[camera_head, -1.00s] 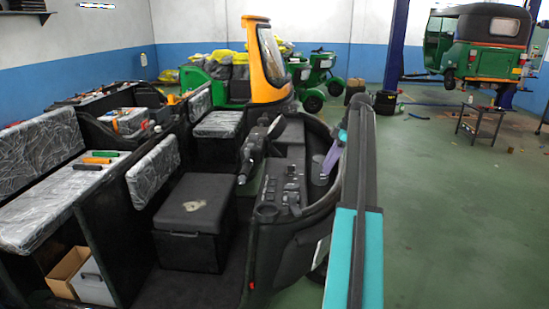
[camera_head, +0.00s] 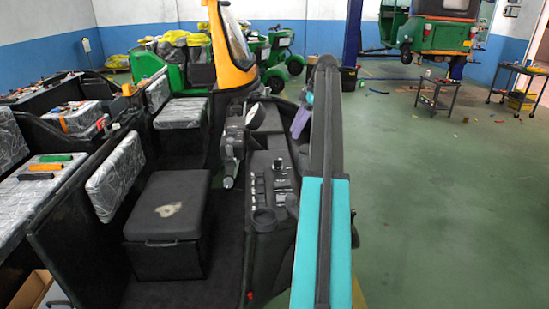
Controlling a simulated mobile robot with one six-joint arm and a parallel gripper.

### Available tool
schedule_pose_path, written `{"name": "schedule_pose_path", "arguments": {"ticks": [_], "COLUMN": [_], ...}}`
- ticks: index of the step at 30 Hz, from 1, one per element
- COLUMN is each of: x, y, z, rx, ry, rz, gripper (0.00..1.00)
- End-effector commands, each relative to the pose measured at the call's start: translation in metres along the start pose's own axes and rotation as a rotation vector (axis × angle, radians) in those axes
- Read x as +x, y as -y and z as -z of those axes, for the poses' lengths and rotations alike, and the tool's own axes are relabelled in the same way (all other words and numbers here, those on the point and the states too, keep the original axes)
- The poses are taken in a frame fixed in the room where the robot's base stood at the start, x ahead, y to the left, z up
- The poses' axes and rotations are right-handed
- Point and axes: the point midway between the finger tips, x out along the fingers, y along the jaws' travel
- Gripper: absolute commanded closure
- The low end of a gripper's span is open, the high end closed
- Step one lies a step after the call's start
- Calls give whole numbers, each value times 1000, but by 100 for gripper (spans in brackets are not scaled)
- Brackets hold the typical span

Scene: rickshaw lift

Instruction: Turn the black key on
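The black dashboard (camera_head: 265,188) of the open rickshaw cab lies in the middle of the head view, with a row of switches (camera_head: 257,190) and a round recess (camera_head: 264,218). I cannot make out the black key among the small dark parts there. The black handlebar (camera_head: 231,150) stands just left of the dashboard. My gripper does not show in this view, so its place relative to the dashboard cannot be seen.
A black box seat (camera_head: 170,205) stands left of the dashboard. Plastic-wrapped seats (camera_head: 116,175) and a battery (camera_head: 78,120) are farther left. A green rickshaw (camera_head: 440,32) is raised at the back right, near a small metal table (camera_head: 438,90). The green floor (camera_head: 430,210) on the right is largely clear.

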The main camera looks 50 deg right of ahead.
Motion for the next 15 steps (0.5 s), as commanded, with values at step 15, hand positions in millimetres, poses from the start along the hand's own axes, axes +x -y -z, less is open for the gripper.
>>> {"name": "schedule_pose_path", "arguments": {"ticks": [15], "x": [28], "y": [1], "z": [17], "rx": [-17], "ry": [0], "rz": [9], "gripper": [69]}}
